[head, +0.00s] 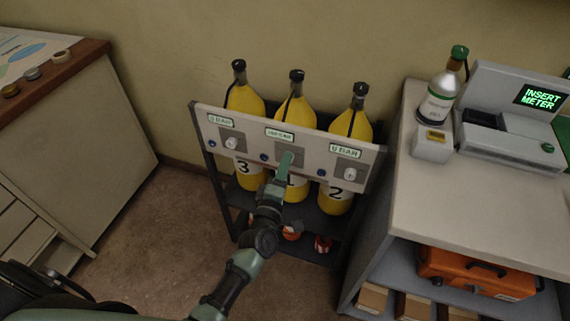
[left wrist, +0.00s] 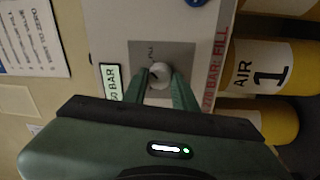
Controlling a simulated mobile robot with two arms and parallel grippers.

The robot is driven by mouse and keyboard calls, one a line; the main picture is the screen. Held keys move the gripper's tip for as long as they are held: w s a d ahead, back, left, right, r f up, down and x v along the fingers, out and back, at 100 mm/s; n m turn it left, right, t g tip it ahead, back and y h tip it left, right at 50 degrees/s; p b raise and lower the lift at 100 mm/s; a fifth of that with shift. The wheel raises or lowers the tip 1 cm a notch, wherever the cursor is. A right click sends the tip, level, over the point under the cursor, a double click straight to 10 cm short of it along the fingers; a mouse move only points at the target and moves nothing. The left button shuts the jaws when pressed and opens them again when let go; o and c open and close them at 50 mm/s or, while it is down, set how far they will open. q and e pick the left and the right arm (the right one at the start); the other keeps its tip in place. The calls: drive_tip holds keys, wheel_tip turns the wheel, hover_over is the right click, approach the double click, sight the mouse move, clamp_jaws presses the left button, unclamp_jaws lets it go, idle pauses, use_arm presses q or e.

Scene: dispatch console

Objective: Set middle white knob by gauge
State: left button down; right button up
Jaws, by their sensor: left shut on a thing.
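The middle white knob (left wrist: 160,73) sits on a grey square plate on the light panel (head: 372,157). My left gripper (left wrist: 158,88) is shut on this knob, with one green finger on each side. In the head view my left gripper (head: 287,160) reaches the panel's middle plate and hides the knob. The middle gauge (head: 280,134) is a small green-lit display above that plate. It also shows in the left wrist view (left wrist: 113,82), ending in "0 BAR"; its first digits are unclear. My right gripper is not in view.
White knobs at left (head: 231,142) and right (head: 350,175) have their own BAR displays. Yellow cylinders (head: 245,100) stand behind the panel in a dark rack. A counter (head: 415,190) at right bears a bottle (head: 440,95) and a device (head: 515,150) reading "INSERT METER".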

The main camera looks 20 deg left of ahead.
use_arm(q)
drive_tip(key=shift+m+p, duration=0.3)
drive_tip(key=shift+m, duration=1.5)
drive_tip(key=shift+f, duration=0.1)
drive_tip(key=c, duration=1.1)
unclamp_jaws()
drive_tip(key=s, duration=0.8)
drive_tip(key=shift+f, duration=0.25)
drive_tip(key=shift+f, duration=0.1)
